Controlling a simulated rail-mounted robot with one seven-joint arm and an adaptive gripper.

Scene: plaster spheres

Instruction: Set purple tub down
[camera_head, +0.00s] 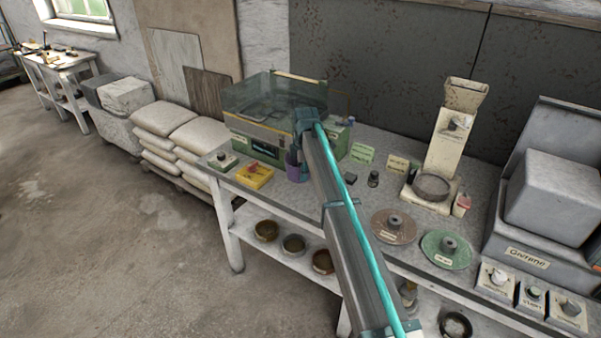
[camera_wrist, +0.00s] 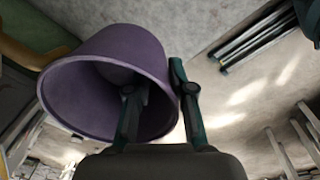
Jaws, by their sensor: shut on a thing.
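The purple tub (camera_wrist: 122,42) fills the upper left of the wrist view, tilted, with its open mouth facing the camera. My gripper (camera_wrist: 156,80) is shut on the tub's wall, with one finger inside the mouth and the other outside. In the head view a strip of the purple tub (camera_head: 294,171) shows left of my arm, by the front of the bench, near the glass-topped machine. My arm hides the rest of it and my gripper there. Whether the tub touches the bench top cannot be told.
The bench (camera_head: 350,194) holds a yellow box (camera_head: 254,176) left of the tub, a glass-topped machine (camera_head: 262,104) behind it, and brown (camera_head: 394,227) and green (camera_head: 446,249) discs to the right. Bowls stand on the lower shelf. A small dark block (camera_head: 351,179) lies right of my arm.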

